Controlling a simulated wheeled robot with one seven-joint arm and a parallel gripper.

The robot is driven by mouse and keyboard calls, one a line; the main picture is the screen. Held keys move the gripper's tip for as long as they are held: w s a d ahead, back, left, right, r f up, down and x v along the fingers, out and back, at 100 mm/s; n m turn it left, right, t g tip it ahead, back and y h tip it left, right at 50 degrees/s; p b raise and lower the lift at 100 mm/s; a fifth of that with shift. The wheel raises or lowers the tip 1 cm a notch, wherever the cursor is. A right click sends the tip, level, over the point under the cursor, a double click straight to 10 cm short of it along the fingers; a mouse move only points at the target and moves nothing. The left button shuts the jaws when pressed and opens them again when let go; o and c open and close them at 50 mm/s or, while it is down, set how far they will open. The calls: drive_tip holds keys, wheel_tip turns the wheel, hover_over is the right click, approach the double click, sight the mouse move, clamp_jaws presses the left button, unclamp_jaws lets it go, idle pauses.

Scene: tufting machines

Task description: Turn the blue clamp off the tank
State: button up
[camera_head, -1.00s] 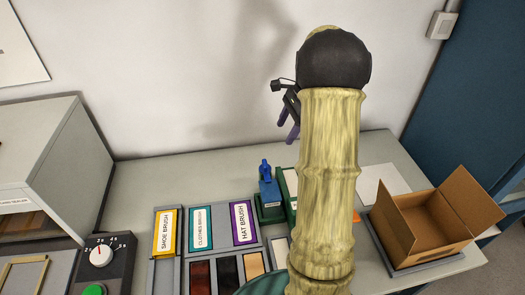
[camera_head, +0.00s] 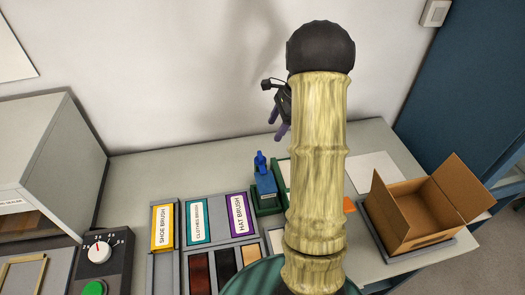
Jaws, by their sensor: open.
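The blue clamp (camera_head: 265,180) stands upright on a small dark green base (camera_head: 263,200) on the table, just left of my arm. I cannot tell which part is the tank; a green-edged piece beside the clamp is partly hidden by my arm. My gripper (camera_head: 277,135), with purple fingers, hangs above and slightly right of the clamp in the picture, apart from it. The fingers are open and nothing shows between them.
A tray of labelled brush slots (camera_head: 207,240) lies left of the clamp. A dial box (camera_head: 100,265) and a grey cabinet (camera_head: 50,150) stand further left. An open cardboard box (camera_head: 405,215) is at right. The table behind the brush tray is clear.

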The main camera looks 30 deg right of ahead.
sight(261, 155)
drive_tip(key=p+x, duration=0.2)
drive_tip(key=x, duration=1)
drive_tip(key=shift+s+a, duration=0.1)
drive_tip(key=shift+s, duration=0.05)
drive_tip(key=shift+a+f, duration=0.15)
drive_tip(key=shift+c, duration=0.4)
drive_tip(key=c, duration=0.9)
